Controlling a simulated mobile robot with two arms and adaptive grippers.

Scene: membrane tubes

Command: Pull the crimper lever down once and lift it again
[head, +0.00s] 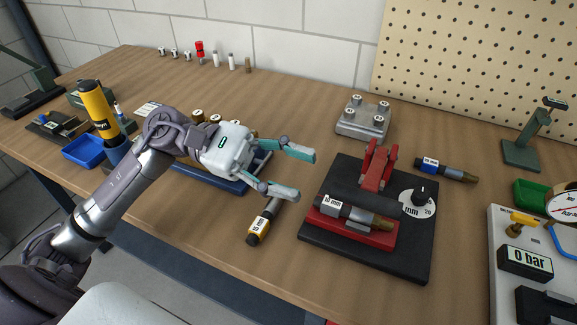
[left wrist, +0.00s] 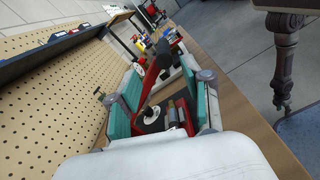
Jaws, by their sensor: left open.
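The crimper (head: 318,236) is a black base plate on the bench with a red front cradle. The crimper's red lever arms (head: 376,166) rise behind a black block, near a white mm dial (head: 418,204). In the left wrist view, a red bar with a dark grip (left wrist: 163,56), seemingly the lever, shows between the fingers. My left gripper (head: 302,172) is open and empty, left of the crimper and apart from the lever. Its teal fingers (left wrist: 163,82) point toward the crimper.
A yellow-banded tube (head: 263,222) lies left of the crimper. A blue-banded tube (head: 446,170) lies right. A grey block with several pegs (head: 362,121) stands behind. A pressure panel marked 0 bar (head: 504,290) is at right. A blue tray (head: 205,177) lies beneath my left arm.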

